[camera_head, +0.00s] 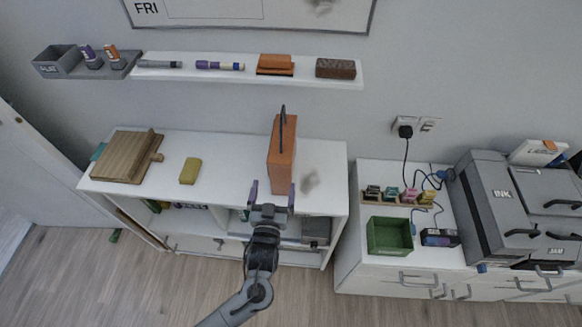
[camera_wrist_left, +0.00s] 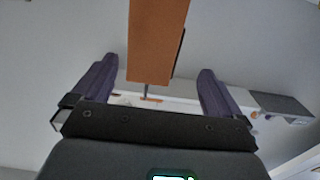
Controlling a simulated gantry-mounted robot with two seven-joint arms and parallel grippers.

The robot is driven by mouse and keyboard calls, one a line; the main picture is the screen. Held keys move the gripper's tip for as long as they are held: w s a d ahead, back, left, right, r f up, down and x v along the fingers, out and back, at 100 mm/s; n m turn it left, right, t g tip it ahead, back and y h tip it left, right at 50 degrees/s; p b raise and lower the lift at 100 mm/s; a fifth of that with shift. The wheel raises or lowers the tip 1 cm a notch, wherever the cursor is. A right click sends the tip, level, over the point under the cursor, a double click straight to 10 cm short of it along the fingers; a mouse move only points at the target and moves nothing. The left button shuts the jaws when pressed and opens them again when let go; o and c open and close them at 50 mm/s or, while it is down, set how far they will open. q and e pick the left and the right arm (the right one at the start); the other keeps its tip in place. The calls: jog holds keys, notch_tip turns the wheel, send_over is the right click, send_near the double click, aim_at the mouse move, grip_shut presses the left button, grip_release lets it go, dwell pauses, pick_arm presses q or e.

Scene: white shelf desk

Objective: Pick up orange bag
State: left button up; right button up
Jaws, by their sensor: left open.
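The orange bag (camera_head: 281,157) stands upright on the white shelf desk (camera_head: 229,164), with a dark handle on top. My left gripper (camera_head: 272,188) is open, its two purple fingers at the front of the bag, one toward each side of its lower part. In the left wrist view the bag (camera_wrist_left: 155,42) lies ahead between the two open fingers of the gripper (camera_wrist_left: 155,90), with clear gaps on both sides. No grip on the bag shows. My right gripper is not in view.
A wooden board (camera_head: 125,157) and a yellow block (camera_head: 190,171) lie left of the bag on the desk. A wall shelf (camera_head: 215,75) with markers and erasers runs above. A green bin (camera_head: 390,236) and a grey printer (camera_head: 500,205) stand at right.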

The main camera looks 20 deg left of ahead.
aim_at(277, 174)
pick_arm(q)
jog(key=x, duration=0.5)
jog(key=shift+w+d+r+b, duration=0.1)
jog(key=shift+w+d+b, duration=0.05)
jog(key=shift+w+b, duration=0.2)
jog(key=x, duration=0.5)
jog(key=shift+w+d+r, duration=0.1)
jog(key=shift+w+d, duration=0.15)
jog(key=shift+d, duration=0.05)
jog(key=c, duration=1.6)
jog(key=shift+r, duration=0.1)
jog(key=shift+c, duration=1.2)
